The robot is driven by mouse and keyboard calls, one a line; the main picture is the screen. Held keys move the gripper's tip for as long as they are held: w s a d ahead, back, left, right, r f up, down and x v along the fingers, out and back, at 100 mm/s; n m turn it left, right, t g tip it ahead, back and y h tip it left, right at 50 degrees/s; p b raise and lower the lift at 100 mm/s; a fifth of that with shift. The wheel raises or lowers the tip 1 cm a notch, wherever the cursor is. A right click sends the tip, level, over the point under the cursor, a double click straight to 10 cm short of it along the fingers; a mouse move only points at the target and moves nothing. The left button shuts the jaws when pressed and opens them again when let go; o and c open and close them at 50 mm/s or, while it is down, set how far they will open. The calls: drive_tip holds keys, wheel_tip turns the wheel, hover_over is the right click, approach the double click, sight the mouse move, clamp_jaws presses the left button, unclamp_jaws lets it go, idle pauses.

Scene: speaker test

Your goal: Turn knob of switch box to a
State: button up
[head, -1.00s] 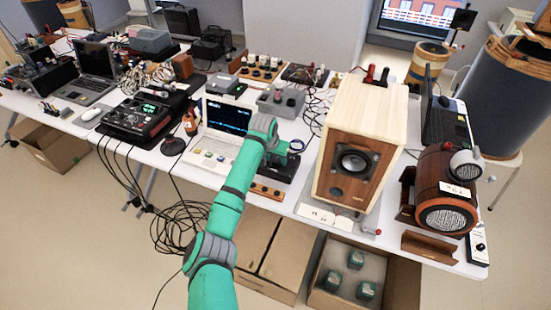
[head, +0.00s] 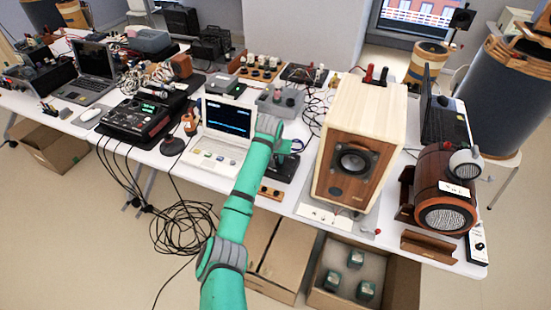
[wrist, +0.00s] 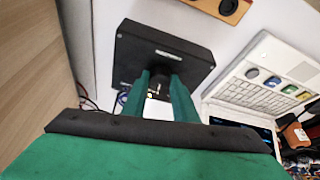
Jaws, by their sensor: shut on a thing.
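A black switch box (wrist: 163,45) with a small pale label lies on the white table in the wrist view. In the head view it shows as a dark box (head: 284,172) partly behind my arm, between the white laptop and the wooden speaker. My gripper (wrist: 159,76) is at the box, its two green fingers shut around a small dark knob (wrist: 160,92) on it. The fingers hide most of the knob, so I cannot read which mark it points to.
The wooden speaker (head: 340,140) stands close on the right of my gripper, the white laptop (head: 217,155) on the left. A grey box with knobs (head: 280,101) stands behind. A wooden strip (head: 270,192) lies at the table's front edge.

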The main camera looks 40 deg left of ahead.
drive_tip(key=n, duration=0.1)
drive_tip(key=n+g+y, duration=0.1)
drive_tip(key=n, duration=0.1)
drive_tip(key=shift+w+d, duration=0.2)
drive_tip(key=shift+d, duration=0.1)
drive_tip(key=shift+s+a+n+g+y, duration=0.1)
drive_tip(key=shift+n+g+y, duration=0.35)
drive_tip(key=shift+n, duration=1.45)
drive_tip(key=o, duration=1)
drive_tip(key=shift+o, duration=0.2)
drive_tip(key=shift+r, duration=0.1)
drive_tip(key=v, duration=1)
drive_tip(key=shift+r, duration=0.3)
